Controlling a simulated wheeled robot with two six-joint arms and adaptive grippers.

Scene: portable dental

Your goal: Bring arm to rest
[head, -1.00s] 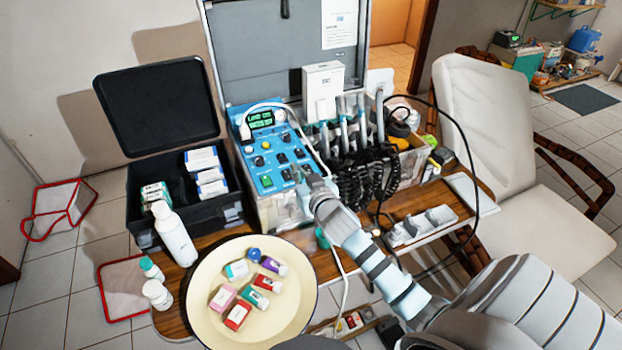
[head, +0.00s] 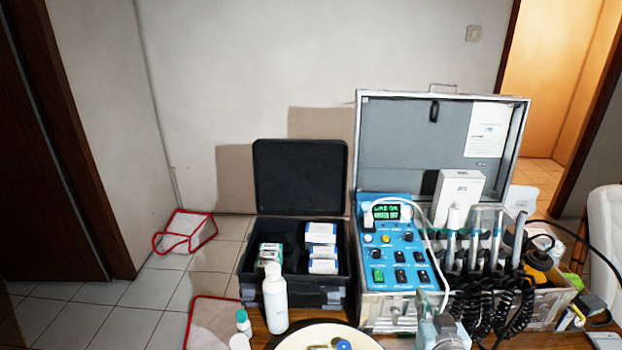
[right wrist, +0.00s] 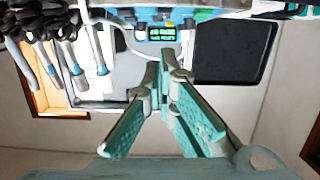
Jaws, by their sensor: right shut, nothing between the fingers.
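My right gripper (head: 440,330) shows only in part at the bottom edge of the head view, in front of the dental unit's blue control panel (head: 402,262). In the right wrist view its two teal-padded fingers (right wrist: 163,72) come together at the tips with nothing between them. The panel's lit green display shows in both views. My left gripper is in neither view. Most of my right arm is outside the head view.
The open grey case lid (head: 400,130) stands behind the panel. Handpieces with coiled black cords (head: 480,305) hang to its right. A black box (head: 300,165), a white bottle (head: 275,300) and a cream plate (head: 300,341) are at left.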

